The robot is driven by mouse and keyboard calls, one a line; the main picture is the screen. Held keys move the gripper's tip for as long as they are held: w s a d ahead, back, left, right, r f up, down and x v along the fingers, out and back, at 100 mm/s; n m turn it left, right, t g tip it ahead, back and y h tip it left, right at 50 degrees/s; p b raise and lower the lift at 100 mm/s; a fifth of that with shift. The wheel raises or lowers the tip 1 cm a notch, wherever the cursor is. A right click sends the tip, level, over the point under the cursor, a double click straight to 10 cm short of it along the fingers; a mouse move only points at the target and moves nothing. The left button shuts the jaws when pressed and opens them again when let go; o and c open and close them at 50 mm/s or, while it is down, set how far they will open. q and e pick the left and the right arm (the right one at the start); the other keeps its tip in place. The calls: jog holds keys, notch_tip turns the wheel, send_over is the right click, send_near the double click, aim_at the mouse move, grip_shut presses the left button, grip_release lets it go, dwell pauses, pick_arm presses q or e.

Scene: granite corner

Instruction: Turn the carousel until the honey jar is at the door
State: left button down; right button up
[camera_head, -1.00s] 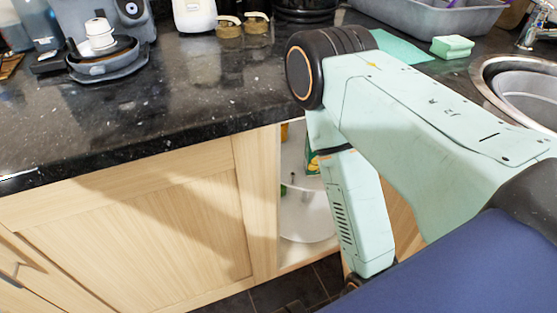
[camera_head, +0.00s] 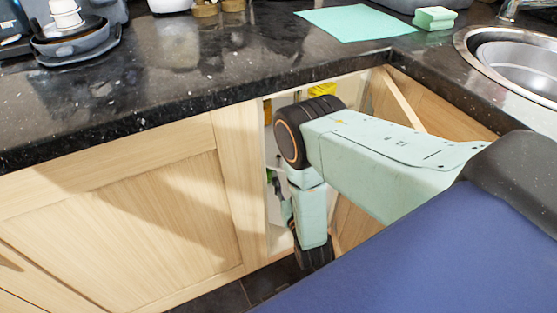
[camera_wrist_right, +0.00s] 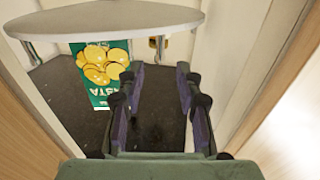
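The carousel shows in the right wrist view as a white round shelf (camera_wrist_right: 110,20) with metal brackets under its edge. A green pasta box (camera_wrist_right: 103,72) with yellow pasta pictures appears upside down beyond the left finger. My right gripper (camera_wrist_right: 160,95) is open, with nothing between its purple-padded fingers. In the head view, the gripper (camera_head: 282,198) is inside the cupboard opening, partly hidden by my forearm. A yellow item (camera_head: 322,89) and an orange item (camera_head: 267,110) show in the opening. I cannot pick out the honey jar. My left gripper is out of view.
The cupboard front (camera_head: 130,215) is left of the narrow opening, and a wooden panel (camera_head: 440,110) lies to its right. The dark counter (camera_head: 200,75) overhangs it. A sink (camera_head: 510,65), green mat (camera_head: 355,22) and sponge (camera_head: 435,17) are above right.

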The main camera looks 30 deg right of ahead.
aim_at(279, 162)
jog(key=b+x, duration=0.2)
jog(key=x, duration=0.4)
jog(key=shift+f, duration=0.1)
jog(key=shift+x, duration=0.85)
jog(key=shift+c, duration=0.2)
grip_shut()
